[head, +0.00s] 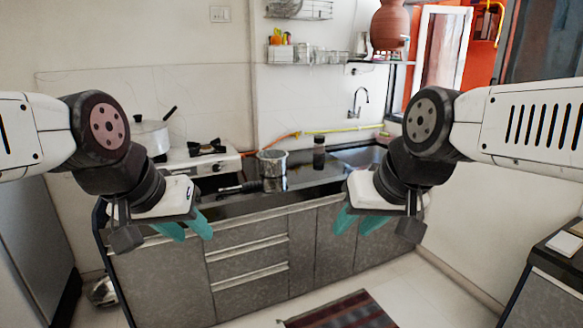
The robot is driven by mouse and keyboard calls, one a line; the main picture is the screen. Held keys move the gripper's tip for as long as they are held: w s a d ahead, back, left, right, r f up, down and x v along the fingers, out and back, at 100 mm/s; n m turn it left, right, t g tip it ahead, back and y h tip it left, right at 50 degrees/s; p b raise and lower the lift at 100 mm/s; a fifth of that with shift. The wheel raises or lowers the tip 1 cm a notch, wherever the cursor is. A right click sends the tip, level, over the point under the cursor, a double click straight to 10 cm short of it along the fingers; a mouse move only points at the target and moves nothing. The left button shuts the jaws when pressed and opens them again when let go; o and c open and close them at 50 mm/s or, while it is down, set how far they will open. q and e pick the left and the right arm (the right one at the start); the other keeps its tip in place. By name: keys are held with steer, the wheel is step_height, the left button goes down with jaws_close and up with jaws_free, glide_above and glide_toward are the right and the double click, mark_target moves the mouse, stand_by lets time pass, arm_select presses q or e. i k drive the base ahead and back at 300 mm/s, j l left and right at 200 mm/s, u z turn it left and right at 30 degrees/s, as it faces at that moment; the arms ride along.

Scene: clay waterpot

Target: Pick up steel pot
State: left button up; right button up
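A steel pot (272,167) stands upright on the dark counter (312,174), right of the stove. My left gripper (189,234) hangs in front of the counter's left part, its teal fingers apart and empty. My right gripper (356,229) hangs in front of the counter's right part, its teal fingers also apart and empty. Both grippers are clear of the steel pot, which stands behind and between them. A dark-handled item (240,187) lies on the counter in front of the pot; I cannot tell what it is.
A stove (207,163) with a large lidded pot (150,136) is at the left. A dark jar (319,158) stands right of the steel pot, before the sink (360,156). A striped rug (342,312) lies on the floor.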

mark_target(272, 163)
steer(key=i+u, duration=0.1)
steer(key=i, duration=0.75)
steer(key=i+l+u, duration=0.1)
steer(key=i, duration=0.8)
steer(key=i+l+u, duration=0.1)
steer(key=i, duration=0.75)
